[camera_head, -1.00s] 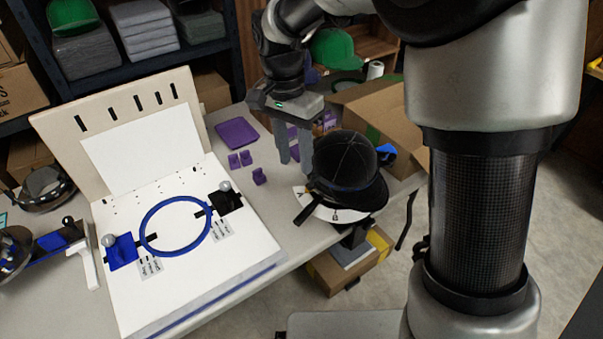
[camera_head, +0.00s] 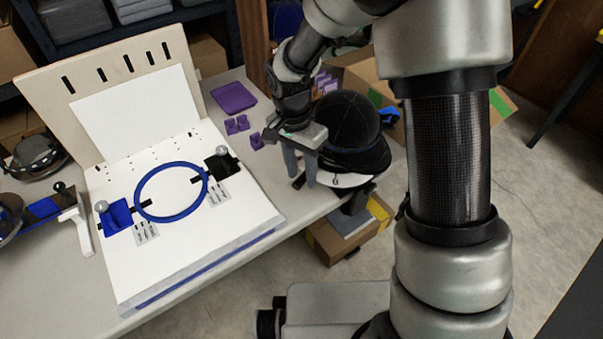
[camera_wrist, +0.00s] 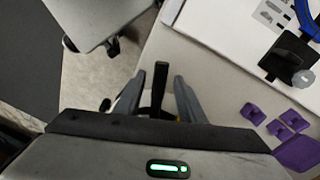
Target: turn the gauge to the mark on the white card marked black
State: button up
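A white card (camera_head: 352,180) with dark marks lies under the dark cap (camera_head: 352,125) at the table's right edge; the cap and my gripper hide much of it. A black bar, seemingly the gauge's handle (camera_head: 298,183), sticks out on the card's left side. My gripper (camera_head: 302,180) is open, fingers pointing down at the bar. In the wrist view the bar (camera_wrist: 160,86) stands between the two spread fingers (camera_wrist: 158,78), with gaps seen on both sides. I cannot tell which mark the gauge points to.
A white board (camera_head: 190,245) with a blue hoop (camera_head: 140,205) fills the table's middle. A cardboard box (camera_head: 370,85) stands behind the cap.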

jog(key=shift+f, duration=0.15)
grip_shut()
jog(key=shift+s+d, duration=0.1)
